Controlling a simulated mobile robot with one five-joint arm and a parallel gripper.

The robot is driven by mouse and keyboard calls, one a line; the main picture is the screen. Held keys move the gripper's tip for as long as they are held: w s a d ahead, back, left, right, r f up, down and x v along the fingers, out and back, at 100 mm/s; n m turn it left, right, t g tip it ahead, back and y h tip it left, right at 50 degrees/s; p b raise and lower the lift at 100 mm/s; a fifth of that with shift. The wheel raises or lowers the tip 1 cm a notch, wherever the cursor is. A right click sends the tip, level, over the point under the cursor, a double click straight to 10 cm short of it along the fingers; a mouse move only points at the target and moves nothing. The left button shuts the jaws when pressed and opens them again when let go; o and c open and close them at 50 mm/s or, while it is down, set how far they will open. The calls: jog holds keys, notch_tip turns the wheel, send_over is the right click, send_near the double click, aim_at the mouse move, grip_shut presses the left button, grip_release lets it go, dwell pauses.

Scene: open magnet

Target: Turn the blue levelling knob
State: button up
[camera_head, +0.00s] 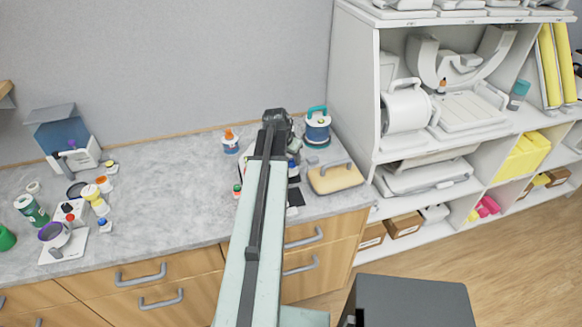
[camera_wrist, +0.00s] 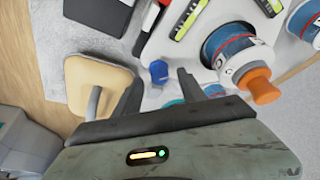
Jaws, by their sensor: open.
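The blue levelling knob (camera_wrist: 159,72) shows in the wrist view at the near corner of a white base plate (camera_wrist: 180,52). My gripper (camera_wrist: 139,82) is open and empty, with its two fingers spread wide. In the head view my arm reaches over the counter and hides much of the plate, and I cannot pick out the knob with certainty there.
A blue-banded container with an orange cap (camera_wrist: 262,85) stands close right of the fingers. A tan pad (camera_wrist: 100,72) lies behind the left finger; it also shows in the head view (camera_head: 335,178). A blue-and-white canister (camera_head: 318,130) stands behind. Shelving (camera_head: 352,80) rises at the right.

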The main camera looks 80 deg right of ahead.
jog(key=shift+b+x, duration=0.5)
jog(key=shift+x, duration=0.75)
jog(key=shift+r, duration=0.15)
